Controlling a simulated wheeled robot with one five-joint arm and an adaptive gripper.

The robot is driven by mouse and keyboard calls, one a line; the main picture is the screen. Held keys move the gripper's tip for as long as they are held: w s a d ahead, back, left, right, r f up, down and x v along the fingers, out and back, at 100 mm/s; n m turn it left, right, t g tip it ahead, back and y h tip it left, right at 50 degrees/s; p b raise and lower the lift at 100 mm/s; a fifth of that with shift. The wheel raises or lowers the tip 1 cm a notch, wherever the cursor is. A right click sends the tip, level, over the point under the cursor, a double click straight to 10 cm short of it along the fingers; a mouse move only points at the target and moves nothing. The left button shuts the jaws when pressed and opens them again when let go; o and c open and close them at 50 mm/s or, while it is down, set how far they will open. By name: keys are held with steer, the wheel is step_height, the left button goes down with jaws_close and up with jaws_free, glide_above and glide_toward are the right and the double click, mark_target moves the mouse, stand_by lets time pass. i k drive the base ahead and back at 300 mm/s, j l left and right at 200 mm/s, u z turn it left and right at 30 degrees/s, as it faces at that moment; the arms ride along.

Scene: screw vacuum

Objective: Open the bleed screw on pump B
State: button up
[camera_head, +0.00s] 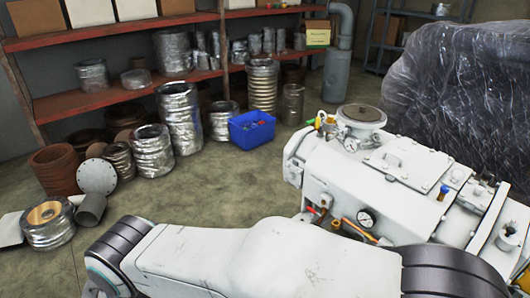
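A light grey pump (345,190) stands at the right, with a round flanged port (361,114) on top and a dial gauge (367,218) on its near side. A small blue-topped fitting (443,192) stands upright on its top right. Small yellow, green and red fittings (318,123) sit at its far left corner, and orange parts (352,229) lie beside the gauge. I cannot tell which part is the bleed screw, and no "B" label is readable. My white arm crosses the bottom and hides the pump's lower near side. My gripper is out of view.
A blue crate (252,130) with small items stands on the floor left of the pump. Rusty red shelves (110,95) hold boxes and foil-wrapped cylinders. A plastic-wrapped bulk (450,95) stands behind the pump. Open floor (200,190) lies between shelves and pump.

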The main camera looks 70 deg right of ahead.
mark_target(445, 190)
steer(key=z, duration=3.8)
